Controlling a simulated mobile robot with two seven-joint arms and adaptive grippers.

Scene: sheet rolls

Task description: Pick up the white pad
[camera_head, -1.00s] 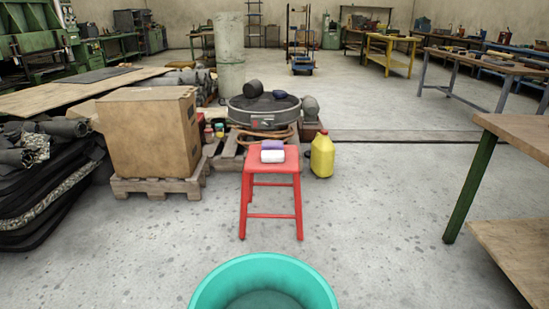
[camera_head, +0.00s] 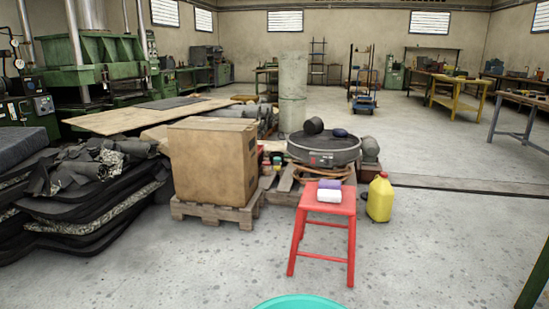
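The stool stands upright on the concrete floor, right of the middle of the view. Neither of my grippers is in view.
A teal basin (camera_head: 300,302) shows at the bottom edge, in front of the stool. A yellow jug (camera_head: 380,198) stands right of the stool. A cardboard box (camera_head: 212,162) on a pallet (camera_head: 215,212) and stacked black sheets (camera_head: 85,215) are at left. Floor is free at right.

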